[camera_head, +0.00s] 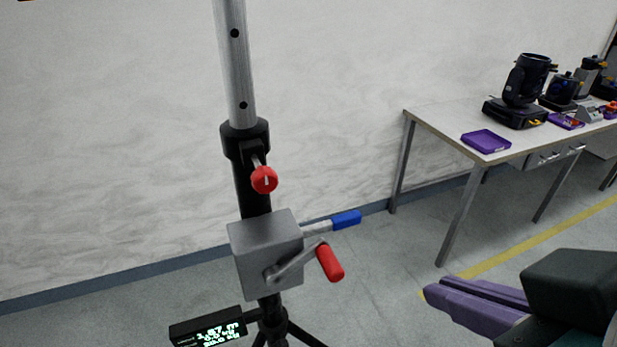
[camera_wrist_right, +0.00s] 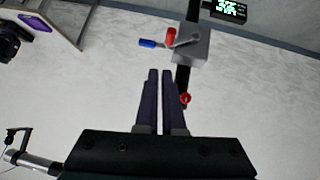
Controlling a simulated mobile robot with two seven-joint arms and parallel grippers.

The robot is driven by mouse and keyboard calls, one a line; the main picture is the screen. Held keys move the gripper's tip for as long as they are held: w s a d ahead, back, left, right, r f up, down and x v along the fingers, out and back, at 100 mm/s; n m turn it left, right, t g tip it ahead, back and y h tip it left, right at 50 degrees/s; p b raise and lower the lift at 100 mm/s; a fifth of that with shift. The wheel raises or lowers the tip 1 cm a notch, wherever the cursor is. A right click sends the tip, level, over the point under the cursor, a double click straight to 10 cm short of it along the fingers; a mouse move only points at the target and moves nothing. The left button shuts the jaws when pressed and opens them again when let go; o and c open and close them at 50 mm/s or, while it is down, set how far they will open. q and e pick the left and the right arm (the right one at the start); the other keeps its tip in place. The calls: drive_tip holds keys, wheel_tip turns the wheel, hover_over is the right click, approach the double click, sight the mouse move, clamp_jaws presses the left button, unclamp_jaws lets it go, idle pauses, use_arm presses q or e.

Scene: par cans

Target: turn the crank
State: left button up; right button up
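The crank is a grey arm with a red handle (camera_head: 330,263) on the front of a grey gearbox (camera_head: 265,252) on a lighting stand. The red handle also shows in the right wrist view (camera_wrist_right: 171,36), above my fingers. My right gripper (camera_head: 437,287) is at the lower right, apart from the crank. Its purple fingers (camera_wrist_right: 160,72) point toward the stand, with a narrow gap and nothing between them. My left gripper is not in view.
A blue handle (camera_head: 346,220) sticks out from the gearbox's right side. A red knob (camera_head: 264,180) is above it on the stand. A lit display (camera_head: 208,328) is at the lower left. A table (camera_head: 440,116) with lamps and purple trays stands at the right.

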drive_tip(key=w+a+f+t+b, duration=0.2)
drive_tip(key=f+b, duration=0.2)
drive_tip(key=b, duration=0.2)
drive_tip(key=w+a+f+n+t+y+b, duration=0.1)
drive_tip(key=w+a+f+b, duration=0.1)
drive_tip(key=f+b, duration=0.2)
drive_tip(key=w+a+f+n+t+b, duration=0.1)
drive_tip(key=f+b, duration=0.3)
drive_tip(key=b, duration=0.4)
drive_tip(key=shift+w+a+t+y+b, duration=0.4)
drive_tip(key=shift+w+a+t, duration=0.05)
drive_tip(key=shift+w+t, duration=0.35)
clamp_jaws()
hover_over(329, 275)
drive_tip(key=s+a, duration=0.1)
drive_tip(key=f, duration=0.3)
drive_tip(key=f+b, duration=0.1)
drive_tip(key=shift+w+d+f+n, duration=0.3)
drive_tip(key=shift+w+d+f, duration=0.05)
drive_tip(key=shift+d+f, duration=0.15)
drive_tip(key=shift+f, duration=0.2)
drive_tip(key=shift+w+f, duration=0.1)
